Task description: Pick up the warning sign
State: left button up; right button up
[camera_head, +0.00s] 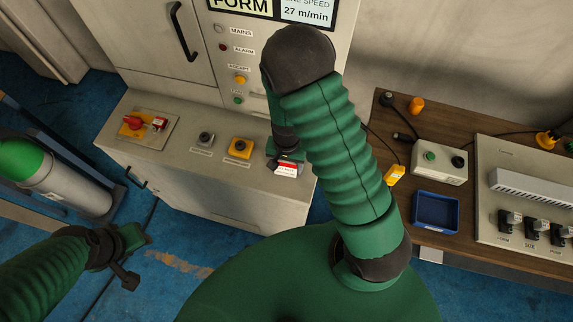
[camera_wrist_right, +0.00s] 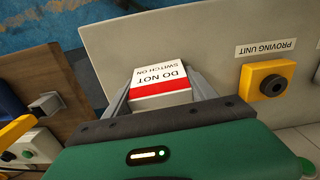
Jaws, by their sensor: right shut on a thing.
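The warning sign (camera_head: 286,169) is a small white and red block near the right end of the grey console top. In the right wrist view the sign (camera_wrist_right: 160,78) reads "DO NOT SWITCH ON", upside down. My right gripper (camera_wrist_right: 163,88) has one finger on each side of it and is shut on it. In the head view the right gripper (camera_head: 285,160) is partly hidden behind my arm. I cannot tell whether the sign touches the console top. My left gripper (camera_head: 128,275) is at the lower left, far from the sign; its jaws are unclear.
The console (camera_head: 215,148) carries a yellow-based button (camera_head: 240,148), a dark button (camera_head: 205,139) and a red rotary switch (camera_head: 134,123). A wooden bench (camera_head: 400,170) on the right holds a blue tray (camera_head: 436,211) and a grey control box (camera_head: 440,161). A gas cylinder (camera_head: 55,180) is at left.

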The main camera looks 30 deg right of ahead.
jog(key=shift+w+r, duration=0.1)
jog(key=shift+r, duration=0.45)
notch_tip(320, 180, up, 3)
jog(key=shift+f, duration=0.2)
jog(key=s+d+b, duration=0.1)
jog(key=s, duration=0.2)
jog(key=s+d+b, duration=0.1)
jog(key=s, duration=0.2)
jog(key=s+d+b, duration=0.1)
jog(key=s, duration=0.2)
jog(key=shift+d+r, duration=0.2)
jog(key=shift+d, duration=0.05)
jog(key=s+d+p, duration=0.2)
jog(key=s+p, duration=0.4)
jog(key=p, duration=0.5)
jog(key=shift+d+r+p, duration=0.2)
jog(key=shift+r+p, duration=0.2)
